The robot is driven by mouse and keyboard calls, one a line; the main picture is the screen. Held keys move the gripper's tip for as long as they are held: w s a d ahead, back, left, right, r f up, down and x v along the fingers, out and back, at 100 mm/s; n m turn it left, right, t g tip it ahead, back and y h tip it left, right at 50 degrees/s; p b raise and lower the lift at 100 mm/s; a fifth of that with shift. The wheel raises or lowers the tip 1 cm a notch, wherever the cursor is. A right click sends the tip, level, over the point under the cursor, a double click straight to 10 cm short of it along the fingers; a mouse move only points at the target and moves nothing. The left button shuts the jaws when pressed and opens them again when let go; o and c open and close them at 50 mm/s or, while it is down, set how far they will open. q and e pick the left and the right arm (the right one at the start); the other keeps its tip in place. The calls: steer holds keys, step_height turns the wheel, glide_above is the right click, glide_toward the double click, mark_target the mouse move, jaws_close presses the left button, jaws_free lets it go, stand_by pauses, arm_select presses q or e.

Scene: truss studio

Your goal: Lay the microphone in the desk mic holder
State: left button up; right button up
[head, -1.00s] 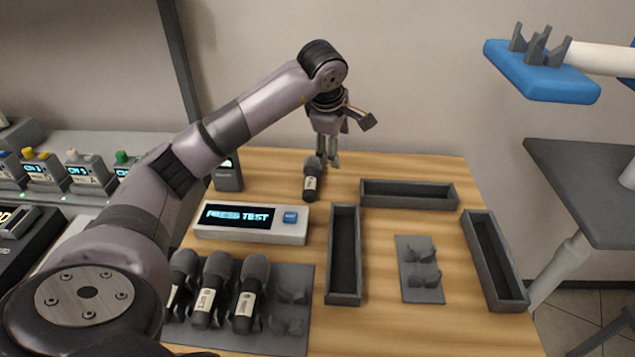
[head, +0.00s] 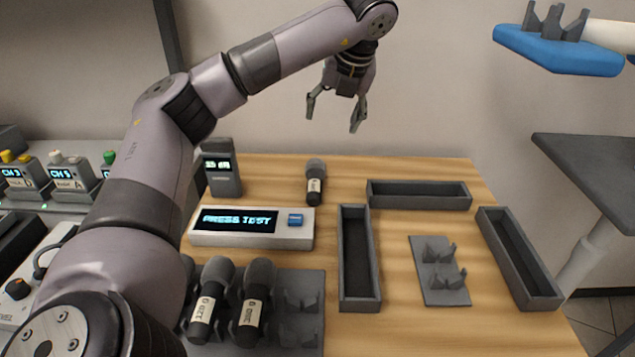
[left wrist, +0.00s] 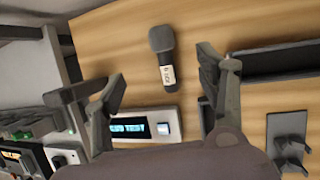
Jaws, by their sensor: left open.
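A dark microphone (head: 316,182) with a white label lies alone on the wooden table behind the display box. It also shows in the left wrist view (left wrist: 163,57), between and beyond my fingers. My left gripper (head: 336,112) is open and empty, raised above the back of the table and clear of the microphone. A flat grey holder with upright cradles (head: 440,272) sits empty on the right of the table; I take it for the desk mic holder. It shows at the lower right of the left wrist view (left wrist: 288,127). My right gripper is not in view.
Several microphones lie in a grey rack (head: 303,338), partly behind my left arm. Empty trays (head: 359,300) (head: 420,203) (head: 545,302) surround the holder. A display box (head: 285,238) and a small meter (head: 222,180) stand at the left. A blue pad with cradles (head: 560,58) is at upper right.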

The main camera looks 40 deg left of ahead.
mark_target(317, 162)
arm_select(q)
steer(key=b+x, duration=0.2)
steer(key=x, duration=1)
steer(key=shift+b, duration=0.4)
steer(key=x, duration=0.3)
steer(key=b+x, duration=0.1)
steer(key=x, duration=0.1)
steer(key=shift+s+d+f, duration=0.1)
steer(key=shift+s, duration=0.2)
steer(key=shift+f, duration=0.2)
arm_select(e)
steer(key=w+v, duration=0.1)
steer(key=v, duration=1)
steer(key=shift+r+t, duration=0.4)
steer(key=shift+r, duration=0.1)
arm_select(q)
steer(key=shift+c, duration=0.2)
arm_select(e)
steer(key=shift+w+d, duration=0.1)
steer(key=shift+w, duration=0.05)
arm_select(q)
steer(key=shift+r, duration=0.1)
steer(key=c, duration=1.5)
